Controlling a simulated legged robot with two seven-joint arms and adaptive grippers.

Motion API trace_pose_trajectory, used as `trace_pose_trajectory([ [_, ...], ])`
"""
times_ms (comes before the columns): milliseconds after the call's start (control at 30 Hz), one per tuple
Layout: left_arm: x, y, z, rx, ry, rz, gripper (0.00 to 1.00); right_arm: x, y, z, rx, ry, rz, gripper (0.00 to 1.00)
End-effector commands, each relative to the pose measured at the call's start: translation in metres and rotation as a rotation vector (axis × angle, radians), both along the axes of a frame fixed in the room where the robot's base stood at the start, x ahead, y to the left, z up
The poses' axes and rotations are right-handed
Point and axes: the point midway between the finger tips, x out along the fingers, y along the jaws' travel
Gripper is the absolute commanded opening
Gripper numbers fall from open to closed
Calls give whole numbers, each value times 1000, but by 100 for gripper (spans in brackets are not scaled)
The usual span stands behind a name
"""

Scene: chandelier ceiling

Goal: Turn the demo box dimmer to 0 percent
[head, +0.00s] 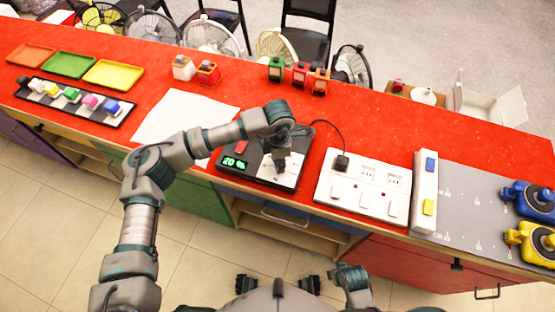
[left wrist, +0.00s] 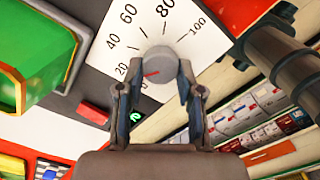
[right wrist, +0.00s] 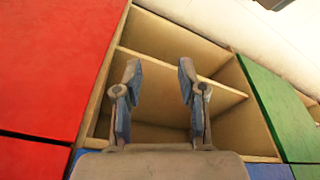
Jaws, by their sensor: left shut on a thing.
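The demo box (head: 256,179) is a black box on the red counter. Its green display (head: 235,162) reads 20 %, and a red button (head: 241,147) sits above it. My left gripper (head: 278,160) reaches down over the white dial plate and hides much of it. In the left wrist view, the fingers (left wrist: 161,84) are shut on the round grey dimmer knob (left wrist: 162,65). My right gripper (right wrist: 158,95) is open and empty, facing an open wooden shelf below the counter.
A white socket panel (head: 340,200) with a black plug (head: 341,162) stands right of the box, its cable running behind the box. A white sheet (head: 160,118) lies to the left. Blue and yellow devices (head: 530,198) stand far right.

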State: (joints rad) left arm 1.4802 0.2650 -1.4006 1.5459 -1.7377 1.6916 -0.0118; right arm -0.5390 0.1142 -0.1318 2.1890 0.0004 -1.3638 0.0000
Motion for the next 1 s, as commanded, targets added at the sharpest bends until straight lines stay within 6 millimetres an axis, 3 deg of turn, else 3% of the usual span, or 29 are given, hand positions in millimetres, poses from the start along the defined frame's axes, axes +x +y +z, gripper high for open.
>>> trace_pose_trajectory([
  [600, -1, -3, 1, -3, -1, 545, 2, -3, 1, -56, -1, 17, 6, 40],
  [1000, 0, -2, 0, -3, -2, 727, 2, -8, 0, -75, -2, 24, 8, 40],
])
